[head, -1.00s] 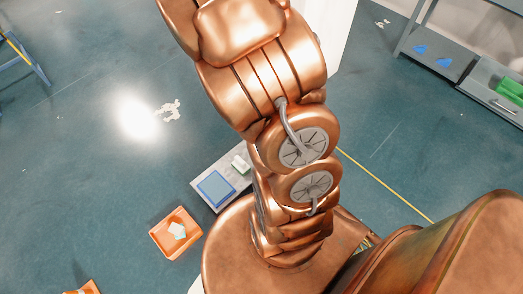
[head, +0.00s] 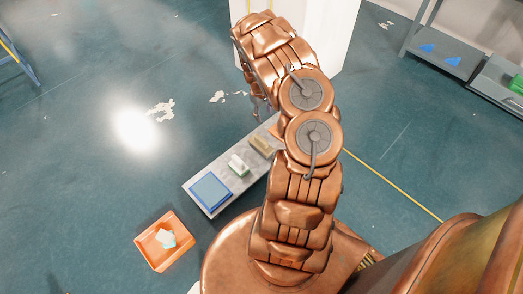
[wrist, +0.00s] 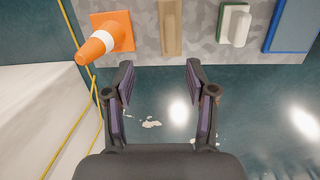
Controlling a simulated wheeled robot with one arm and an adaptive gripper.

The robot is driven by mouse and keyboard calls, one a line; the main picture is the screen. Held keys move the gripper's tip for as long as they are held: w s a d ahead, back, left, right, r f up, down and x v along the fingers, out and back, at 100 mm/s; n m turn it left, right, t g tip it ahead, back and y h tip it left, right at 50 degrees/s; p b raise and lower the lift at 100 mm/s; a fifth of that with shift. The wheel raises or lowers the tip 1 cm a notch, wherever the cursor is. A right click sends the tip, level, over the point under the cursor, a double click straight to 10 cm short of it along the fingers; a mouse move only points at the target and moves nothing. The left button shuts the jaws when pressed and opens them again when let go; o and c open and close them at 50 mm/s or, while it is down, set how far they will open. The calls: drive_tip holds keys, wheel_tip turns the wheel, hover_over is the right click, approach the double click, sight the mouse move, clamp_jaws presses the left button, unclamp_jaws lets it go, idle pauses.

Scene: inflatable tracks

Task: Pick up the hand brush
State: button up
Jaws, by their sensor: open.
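A tan, long block-like thing (wrist: 171,28), which looks like the hand brush, lies on a grey mottled board (wrist: 147,45). In the head view the brush (head: 262,146) lies near the board's upper right part, close to my arm. My gripper (wrist: 160,76) is open and empty, its two fingers apart. In the wrist view the brush lies beyond the fingertips, roughly in line with the gap between them. In the head view my gripper (head: 260,102) hangs above and beyond the board, partly hidden by my arm.
On the board, an orange and white cone (wrist: 103,40) lies left of the brush. A white and green block (wrist: 235,25) and a blue-edged panel (wrist: 292,25) lie right. An orange tray (head: 165,241) stands on the floor. A white block-like structure (head: 310,30) stands behind my arm.

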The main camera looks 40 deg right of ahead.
drive_tip(key=t+y+b, duration=0.1)
drive_tip(key=b, duration=0.2)
hover_over(261, 138)
drive_tip(key=shift+n, duration=0.3)
wheel_tip(261, 138, down, 11)
drive_tip(key=shift+s+f, duration=0.15)
drive_tip(key=shift+f, duration=0.05)
drive_tip(key=shift+f+b, duration=2.05)
drive_tip(key=shift+f, duration=1.9)
clamp_jaws()
